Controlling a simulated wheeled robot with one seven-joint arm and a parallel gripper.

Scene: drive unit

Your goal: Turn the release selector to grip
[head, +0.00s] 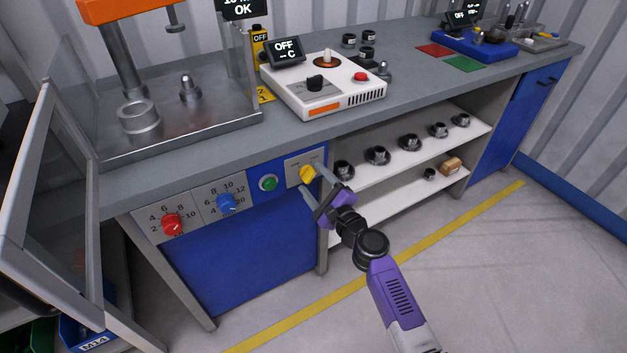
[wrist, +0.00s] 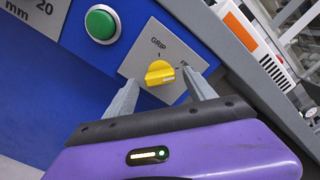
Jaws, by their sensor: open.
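The release selector is a yellow knob (head: 308,173) on a light plate at the right end of the workbench's front panel. In the wrist view the knob (wrist: 160,73) has the word GRIP printed above it. A second label to its right is partly hidden behind a fingertip. A pale mark on the knob lies on its right side, away from GRIP. My gripper (wrist: 159,79) is open, with one finger on each side of the knob; I cannot tell whether either touches it. In the head view my gripper (head: 313,179) reaches the plate from the lower right.
A green button (head: 268,183), a blue dial (head: 227,203) and a red dial (head: 172,224) are left of the selector on the panel. A white shelf (head: 405,160) with several dark metal parts is to the right. The floor in front is clear.

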